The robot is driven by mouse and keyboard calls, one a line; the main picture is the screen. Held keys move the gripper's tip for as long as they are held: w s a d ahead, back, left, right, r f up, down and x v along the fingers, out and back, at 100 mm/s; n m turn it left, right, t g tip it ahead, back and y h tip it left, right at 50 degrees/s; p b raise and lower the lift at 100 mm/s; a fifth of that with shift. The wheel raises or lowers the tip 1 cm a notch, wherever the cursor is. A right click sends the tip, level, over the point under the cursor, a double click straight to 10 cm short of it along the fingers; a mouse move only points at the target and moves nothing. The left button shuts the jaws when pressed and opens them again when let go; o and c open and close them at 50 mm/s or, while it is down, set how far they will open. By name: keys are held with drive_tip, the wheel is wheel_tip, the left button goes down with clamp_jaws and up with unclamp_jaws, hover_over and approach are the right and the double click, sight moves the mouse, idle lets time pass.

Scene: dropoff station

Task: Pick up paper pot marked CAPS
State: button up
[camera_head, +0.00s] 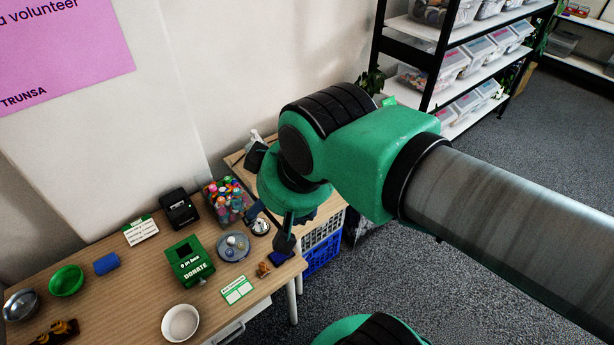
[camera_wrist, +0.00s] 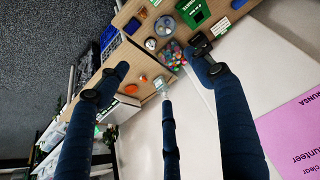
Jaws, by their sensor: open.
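I cannot read the word CAPS on anything in either view. A container (camera_head: 227,205) filled with many-coloured small pieces, which look like caps, stands at the back right of the wooden table; I cannot tell whether it is the paper pot. The coloured pieces also show in the wrist view (camera_wrist: 173,56), near the fingertips. My gripper (camera_head: 269,228) hangs by the table's right end, to the right of this container, partly hidden by my own wrist. In the wrist view my gripper (camera_wrist: 160,57) has its dark blue fingers spread wide, with nothing held between them.
A green donation box (camera_head: 190,262), a black device (camera_head: 179,209), a round dish (camera_head: 233,246), a bell (camera_head: 260,226) and a white bowl (camera_head: 181,322) crowd the table (camera_head: 120,285). A blue crate (camera_head: 323,253) sits beneath the right side. Shelving (camera_head: 428,75) stands behind my arm.

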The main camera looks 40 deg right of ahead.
drive_tip(key=w+d+m+g, duration=0.1)
drive_tip(key=w+d, duration=0.3)
drive_tip(key=w, duration=0.4)
drive_tip(key=w+d+g, duration=0.1)
drive_tip(key=w+d, duration=0.3)
drive_tip(key=w, duration=0.3)
drive_tip(key=w+d+f+m+g, duration=0.1)
drive_tip(key=w+d+f+m, duration=0.1)
drive_tip(key=w+d+f, duration=0.85)
drive_tip(key=w+d+f+m+g, duration=0.1)
drive_tip(key=w+d+f, duration=0.3)
drive_tip(key=d+f, duration=0.8)
drive_tip(key=w+d+f+g+p, duration=0.1)
drive_tip(key=w+d+f, duration=0.3)
drive_tip(key=d+f, duration=0.8)
wheel_tip(320, 180, down, 4)
drive_tip(key=shift+r+m+g, duration=0.1)
drive_tip(key=shift+m+g, duration=0.2)
drive_tip(key=shift+m, duration=0.1)
drive_tip(key=shift+f+b, duration=0.5)
drive_tip(key=shift+f, duration=3.85)
drive_tip(key=shift+f, duration=0.1)
